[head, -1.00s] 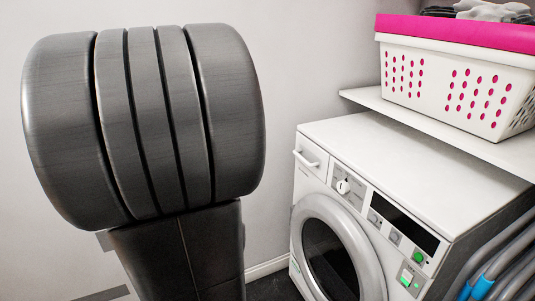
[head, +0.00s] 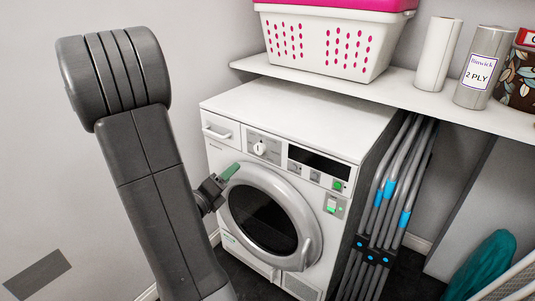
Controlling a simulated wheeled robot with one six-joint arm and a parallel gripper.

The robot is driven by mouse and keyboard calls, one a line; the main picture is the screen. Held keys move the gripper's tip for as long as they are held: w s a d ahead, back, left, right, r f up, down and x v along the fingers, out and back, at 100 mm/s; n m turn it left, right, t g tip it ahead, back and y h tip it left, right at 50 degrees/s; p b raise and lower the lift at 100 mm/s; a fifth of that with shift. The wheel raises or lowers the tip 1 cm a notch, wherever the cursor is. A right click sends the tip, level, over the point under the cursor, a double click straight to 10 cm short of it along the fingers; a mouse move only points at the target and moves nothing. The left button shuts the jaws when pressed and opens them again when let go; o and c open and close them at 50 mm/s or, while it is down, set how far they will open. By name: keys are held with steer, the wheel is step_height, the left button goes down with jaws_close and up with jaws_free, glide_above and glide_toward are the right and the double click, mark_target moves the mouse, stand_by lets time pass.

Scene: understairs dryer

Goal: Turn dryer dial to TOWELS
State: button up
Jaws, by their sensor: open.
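The white dryer (head: 285,118) stands against the wall in the middle of the head view, with its round door shut. Its dial (head: 260,148) is a white knob on a grey panel, right of the drawer handle. The lettering around the dial is too small to read, so I cannot tell its setting. My gripper (head: 230,172) shows small, with a green finger by the dryer's front, below and left of the dial. It appears apart from the dial and is open, with nothing seen in it. My arm hides part of the gripper.
A white and pink basket (head: 330,42), a paper roll (head: 437,54) and a labelled roll (head: 484,68) stand on the shelf (head: 420,98) above the dryer. Grey hoses with blue bands (head: 388,190) hang right of the dryer. A teal cloth (head: 484,262) lies lower right.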

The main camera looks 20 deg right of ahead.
mark_target(257, 149)
steer(key=x, duration=1.3)
steer(key=shift+w+d, duration=0.25)
steer(key=shift+d, duration=0.05)
steer(key=c, duration=1)
